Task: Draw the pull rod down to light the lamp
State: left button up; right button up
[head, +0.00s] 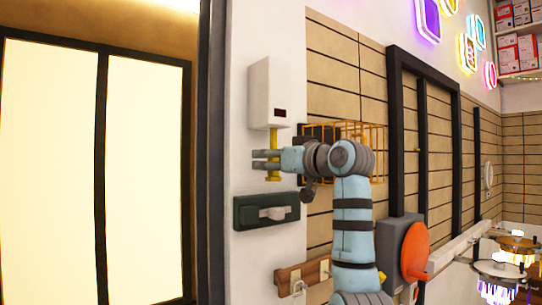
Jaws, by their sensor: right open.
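The pull rod (274,137) is a yellow rod hanging below a white wall box (268,92) with a small dark red window. My right gripper (258,160) reaches in from the right at the rod. Its fingers point left and are open, with the rod passing at the fingers; I cannot tell whether they touch it. The rod's lower end (273,176) shows below the gripper. My left gripper is not in view. I cannot tell which lamp belongs to the rod.
A dark green wall panel with a grey handle (272,213) sits just below. A yellow wire basket (376,140) is behind my arm. A wooden hook board (302,275) and a grey box with an orange disc (415,250) are lower. A dark frame edge (212,150) stands left.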

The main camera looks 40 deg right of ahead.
jog(key=shift+s, duration=0.25)
jog(key=shift+c, duration=0.4)
grip_shut()
jog(key=shift+f+b, duration=0.75)
jog(key=shift+f, duration=0.1)
jog(key=shift+r, duration=0.15)
jog(key=shift+r+p, duration=0.75)
jog(key=shift+p, duration=0.2)
jog(key=shift+o, duration=0.2)
grip_release()
jog(key=shift+w+f, duration=0.1)
